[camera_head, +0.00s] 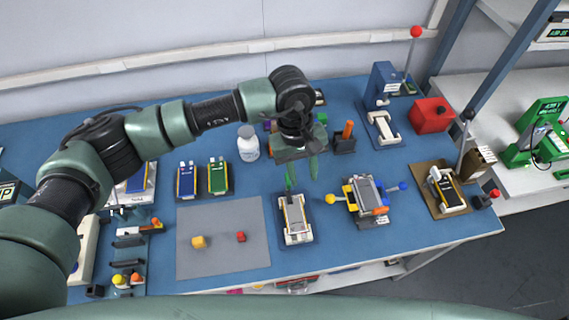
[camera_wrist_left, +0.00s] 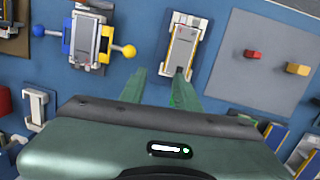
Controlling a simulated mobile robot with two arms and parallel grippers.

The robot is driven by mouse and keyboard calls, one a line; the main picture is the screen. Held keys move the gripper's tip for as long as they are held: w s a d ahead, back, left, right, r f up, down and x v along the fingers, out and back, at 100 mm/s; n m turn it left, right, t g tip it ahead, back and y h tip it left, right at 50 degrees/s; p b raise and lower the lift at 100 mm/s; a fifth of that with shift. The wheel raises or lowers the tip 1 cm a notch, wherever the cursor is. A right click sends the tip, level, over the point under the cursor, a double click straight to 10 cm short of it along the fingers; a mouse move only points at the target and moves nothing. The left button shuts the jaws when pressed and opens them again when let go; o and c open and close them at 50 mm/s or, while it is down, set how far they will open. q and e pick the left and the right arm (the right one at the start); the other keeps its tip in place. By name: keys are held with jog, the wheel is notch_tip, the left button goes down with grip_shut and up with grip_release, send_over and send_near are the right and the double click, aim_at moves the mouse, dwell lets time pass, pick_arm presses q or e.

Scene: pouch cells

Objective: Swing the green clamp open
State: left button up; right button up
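The white clamp fixture (camera_head: 296,238) holds a grey pouch cell and stands right of the grey mat. I cannot tell whether a finger touches the green piece. My right gripper is out of view.
A fixture with yellow and blue knobs (camera_head: 368,201) stands close on the right. The grey mat (camera_head: 220,262) carries a yellow and a red block.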

aim_at(288, 179)
pick_arm(q)
jog(key=shift+m+t+y, duration=0.3)
jog(key=shift+t+y, duration=0.2)
jog(key=shift+y, duration=0.3)
jog(key=w+a, duration=0.3)
jog(key=shift+w+a+r, duration=0.1)
jog(key=shift+a+r, duration=0.2)
jog(key=shift+r, duration=0.1)
jog(key=shift+f, duration=0.3)
notch_tip(288, 179, down, 6)
jog(key=p, duration=0.2)
jog(key=shift+p, duration=0.35)
jog(key=shift+d+f, duration=0.1)
jog(key=shift+f, duration=0.4)
jog(key=c, duration=0.6)
grip_shut()
